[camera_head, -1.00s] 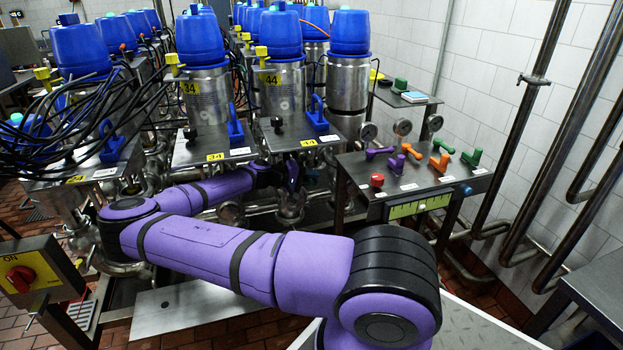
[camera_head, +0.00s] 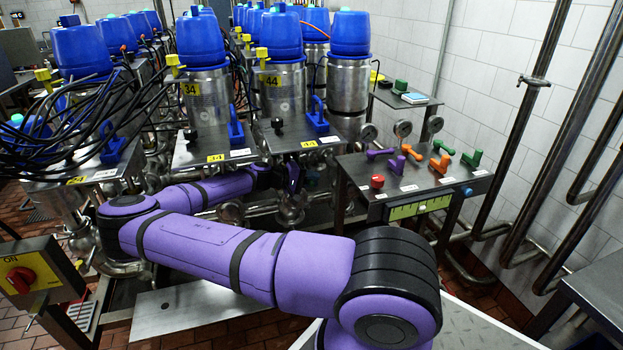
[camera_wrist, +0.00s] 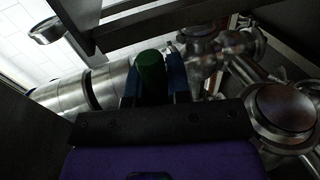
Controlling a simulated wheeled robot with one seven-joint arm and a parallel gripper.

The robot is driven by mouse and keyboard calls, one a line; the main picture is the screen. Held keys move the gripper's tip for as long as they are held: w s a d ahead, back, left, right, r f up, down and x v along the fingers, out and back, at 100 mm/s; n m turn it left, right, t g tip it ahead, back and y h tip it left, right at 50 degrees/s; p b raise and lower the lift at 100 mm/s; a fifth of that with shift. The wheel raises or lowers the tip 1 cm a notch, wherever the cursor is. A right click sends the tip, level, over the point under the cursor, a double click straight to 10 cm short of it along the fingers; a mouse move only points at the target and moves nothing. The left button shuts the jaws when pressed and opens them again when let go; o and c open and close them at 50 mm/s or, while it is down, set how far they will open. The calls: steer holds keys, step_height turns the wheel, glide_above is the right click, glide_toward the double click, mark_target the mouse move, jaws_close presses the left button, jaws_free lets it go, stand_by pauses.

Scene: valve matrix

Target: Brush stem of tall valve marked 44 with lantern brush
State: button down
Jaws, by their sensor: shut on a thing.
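The tall valve marked 44 (camera_head: 283,95) stands upright behind my arm in the head view, a steel cylinder with a blue cap and yellow label. Its dark shelf (camera_head: 305,133) carries a second 44 label. My gripper (camera_wrist: 152,70) has blue fingers closed on a dark green rounded piece (camera_wrist: 151,82) in the wrist view. This looks like the handle of the lantern brush; its bristles are hidden. In the head view my gripper is low, below the front edge of the 44 shelf, among pipes and largely hidden. The stem cannot be made out, nor whether the brush touches it.
A valve marked 34 (camera_head: 204,95) stands to the left. Steel pipework (camera_wrist: 205,45) and a round steel fitting (camera_wrist: 285,108) are close to my gripper. A side bench (camera_head: 415,180) with coloured handles stands right. Black hoses (camera_head: 60,135) tangle at the left.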

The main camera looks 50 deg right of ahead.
steer(key=shift+w+d+f, duration=0.2)
steer(key=shift+w+d, duration=0.25)
steer(key=shift+w, duration=0.2)
steer(key=shift+s+a+r, duration=0.2)
steer(key=shift+s+a, duration=0.2)
steer(key=shift+s, duration=0.25)
steer(key=shift+w, duration=0.1)
